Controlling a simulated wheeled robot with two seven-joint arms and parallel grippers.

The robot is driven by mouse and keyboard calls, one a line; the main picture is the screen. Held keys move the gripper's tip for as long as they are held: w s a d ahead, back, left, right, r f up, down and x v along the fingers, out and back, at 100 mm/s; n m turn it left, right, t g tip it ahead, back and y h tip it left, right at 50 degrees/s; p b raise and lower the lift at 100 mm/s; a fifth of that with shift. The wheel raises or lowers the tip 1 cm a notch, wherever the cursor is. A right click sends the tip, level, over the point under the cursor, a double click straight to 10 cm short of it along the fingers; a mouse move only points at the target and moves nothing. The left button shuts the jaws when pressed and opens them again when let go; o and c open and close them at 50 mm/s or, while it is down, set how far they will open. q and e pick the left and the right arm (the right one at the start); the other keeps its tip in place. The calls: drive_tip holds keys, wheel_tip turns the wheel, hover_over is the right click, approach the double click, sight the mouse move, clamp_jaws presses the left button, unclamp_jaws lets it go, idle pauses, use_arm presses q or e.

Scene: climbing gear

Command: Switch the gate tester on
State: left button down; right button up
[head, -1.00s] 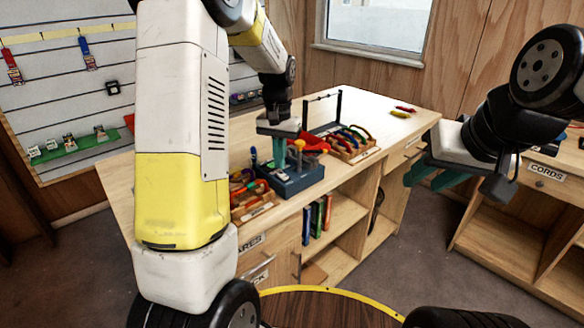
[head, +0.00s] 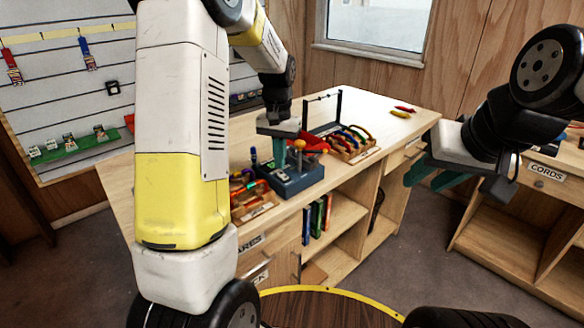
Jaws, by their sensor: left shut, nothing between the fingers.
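The gate tester appears to be the blue-grey box (head: 298,182) on the near edge of the wooden bench, with small upright parts on its top. My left gripper (head: 290,165) points down at the top of this box, its teal fingers shut with nothing between them. I cannot tell whether the fingertips touch it. The gripper hides part of the box's top, and the switch cannot be made out. My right gripper (head: 436,180) is open and empty at the right, in the air away from the bench.
Colourful carabiners lie in a wooden tray (head: 262,207) left of the box. A rack of curved coloured pieces (head: 352,142) and a black frame (head: 338,108) stand behind it. Red and yellow pieces (head: 404,110) lie at the far end. The bench (head: 375,105) is clear around them.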

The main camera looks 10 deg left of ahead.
sight(280, 173)
use_arm(q)
drive_tip(key=shift+f, duration=1)
idle(0.8)
drive_tip(key=shift+r, duration=3.5)
drive_tip(key=s+d+r+t+h, duration=0.1)
drive_tip(key=s+r+t, duration=0.2)
drive_tip(key=s, duration=0.9)
drive_tip(key=s+d+r+n+t+h, duration=0.1)
drive_tip(key=s+r+t, duration=0.2)
drive_tip(key=s, duration=0.9)
wheel_tip(280, 173, up, 3)
drive_tip(key=shift+s+r, duration=0.1)
drive_tip(key=shift+s, duration=0.05)
drive_tip(key=shift+d, duration=0.1)
